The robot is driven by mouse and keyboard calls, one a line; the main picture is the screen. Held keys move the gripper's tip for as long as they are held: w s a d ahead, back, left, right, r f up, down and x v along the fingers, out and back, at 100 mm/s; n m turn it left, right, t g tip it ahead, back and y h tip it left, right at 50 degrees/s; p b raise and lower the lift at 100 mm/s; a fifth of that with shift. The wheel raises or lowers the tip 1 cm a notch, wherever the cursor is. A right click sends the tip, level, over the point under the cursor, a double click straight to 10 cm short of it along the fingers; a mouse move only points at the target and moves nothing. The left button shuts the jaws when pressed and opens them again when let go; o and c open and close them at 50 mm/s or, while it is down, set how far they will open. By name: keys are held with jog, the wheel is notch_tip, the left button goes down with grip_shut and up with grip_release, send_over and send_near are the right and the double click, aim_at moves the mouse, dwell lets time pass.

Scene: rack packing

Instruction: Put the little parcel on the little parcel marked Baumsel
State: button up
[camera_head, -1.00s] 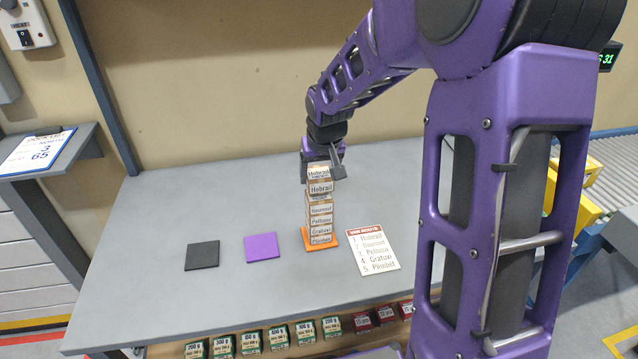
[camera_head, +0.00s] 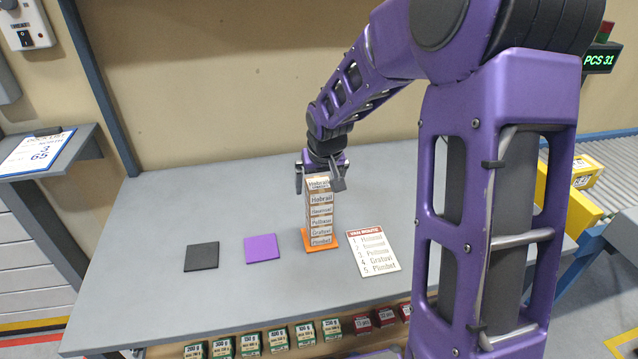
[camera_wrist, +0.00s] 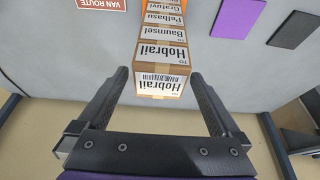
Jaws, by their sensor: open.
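The little parcel marked Hobrail (camera_head: 321,199) sits on top of the little parcel marked Baumsel (camera_head: 320,212). Both are brown boxes with white labels, in a roughly upright stack with several other parcels below. In the wrist view the Hobrail parcel (camera_wrist: 158,84) is nearest to me and the Baumsel parcel (camera_wrist: 160,33) lies just beyond it. My gripper (camera_head: 319,186) is open around the top of the Hobrail parcel, with one finger on each side. The wrist view shows a gap between each finger and the box.
The stack stands on an orange mat (camera_head: 308,242). Purple (camera_head: 262,247) and black (camera_head: 202,257) mats lie empty to its left. A van route card (camera_head: 374,252) lies close to its right. The grey table (camera_head: 200,205) is otherwise mostly clear. Weight boxes line a shelf below its front edge.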

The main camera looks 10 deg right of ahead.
jog(key=p+v, duration=0.1)
jog(key=v, duration=1.1)
jog(key=shift+r, duration=0.15)
